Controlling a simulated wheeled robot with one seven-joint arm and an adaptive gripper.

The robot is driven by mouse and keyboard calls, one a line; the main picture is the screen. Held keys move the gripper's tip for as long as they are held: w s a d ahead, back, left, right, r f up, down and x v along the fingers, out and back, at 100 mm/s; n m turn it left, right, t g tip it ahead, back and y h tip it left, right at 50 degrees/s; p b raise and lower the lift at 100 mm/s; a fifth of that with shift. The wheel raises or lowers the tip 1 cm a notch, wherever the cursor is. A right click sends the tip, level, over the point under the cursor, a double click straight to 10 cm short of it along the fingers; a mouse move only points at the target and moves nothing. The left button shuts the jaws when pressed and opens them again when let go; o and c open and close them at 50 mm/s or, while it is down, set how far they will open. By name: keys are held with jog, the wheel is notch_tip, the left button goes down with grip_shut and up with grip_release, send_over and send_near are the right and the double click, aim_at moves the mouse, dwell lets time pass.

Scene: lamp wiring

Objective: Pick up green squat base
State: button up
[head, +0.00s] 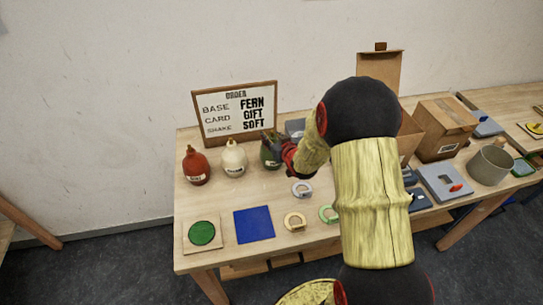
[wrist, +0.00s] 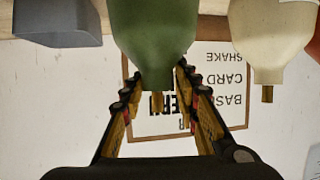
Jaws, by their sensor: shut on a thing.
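The green squat base (head: 270,157) stands upright on the back of the table, to the right of the cream bottle and in front of the order board. In the wrist view, which is upside down, the green base (wrist: 153,28) fills the space between my fingertips, its narrow neck end toward my palm. The arm comes in from the right. I cannot tell whether the base's bottom touches the table.
A cream bottle (head: 233,159) and a red bottle (head: 196,166) stand to the left. The order board (head: 236,110) is close behind. A grey block (head: 295,127) is just right. A blue square (head: 254,224), a green disc (head: 202,233) and rings (head: 294,221) lie in front.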

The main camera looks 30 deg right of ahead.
jog(key=shift+f, duration=0.15)
jog(key=c, duration=0.4)
jog(key=shift+d, duration=0.1)
jog(key=shift+c, duration=0.2)
jog(key=shift+r, duration=0.2)
